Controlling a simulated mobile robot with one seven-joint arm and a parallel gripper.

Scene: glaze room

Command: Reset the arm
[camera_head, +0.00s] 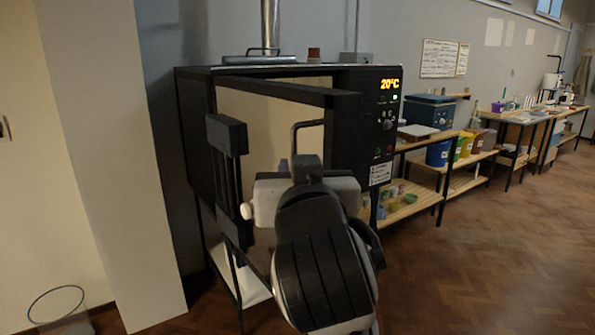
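My arm rises from the bottom centre in front of the black kiln (195,130), its dark, ribbed link nearest the camera. The pale body of my gripper (304,186) shows beyond that link, at the kiln's front opening. Its fingers are hidden, so I cannot tell whether it is open or shut or holds anything. The kiln's control panel (388,115) reads 20°C. A dark looped handle (308,125) shows just above my gripper.
A white panel (110,160) stands left of the kiln. A wire-rimmed bin (62,310) is at the lower left. Shelves (425,200) with coloured tubs (438,153) and benches run along the wall at right. The wooden floor (500,260) at right is clear.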

